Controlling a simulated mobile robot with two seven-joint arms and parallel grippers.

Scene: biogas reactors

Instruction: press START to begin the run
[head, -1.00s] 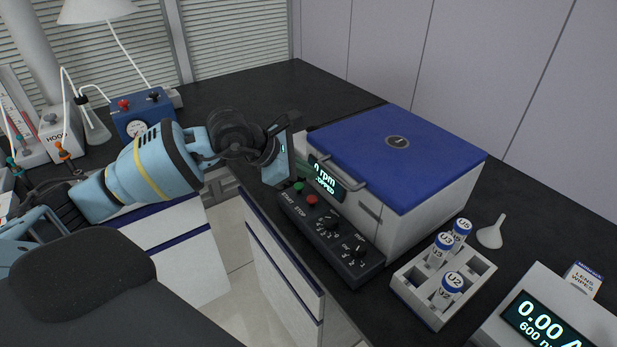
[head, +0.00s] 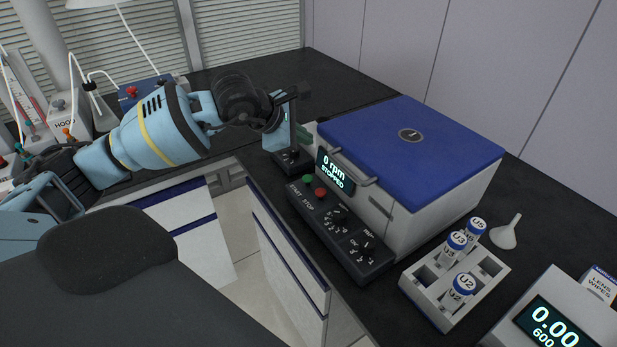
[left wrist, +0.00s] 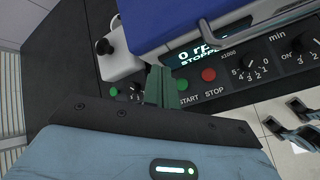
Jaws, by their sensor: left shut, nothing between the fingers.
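The centrifuge (head: 385,185) has a shut blue lid and a display (head: 335,170) reading 0 rpm, STOPPED. On its black control panel (head: 345,235) are a green START button (head: 308,178) and a red STOP button (head: 320,192). My left gripper (head: 304,138) is shut and empty, above and beyond the button end of the panel. In the left wrist view its green fingers (left wrist: 158,72) appear just left of the green START button (left wrist: 181,86). The red STOP button (left wrist: 208,74) is further right. I see no contact with START. My right gripper is not in view.
A white rack (head: 450,285) with several blue-capped tubes stands right of the panel. A funnel (head: 506,233) and a display instrument (head: 555,325) are further right. A small black knob unit (head: 292,160) sits below my left gripper. The bench behind the centrifuge is clear.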

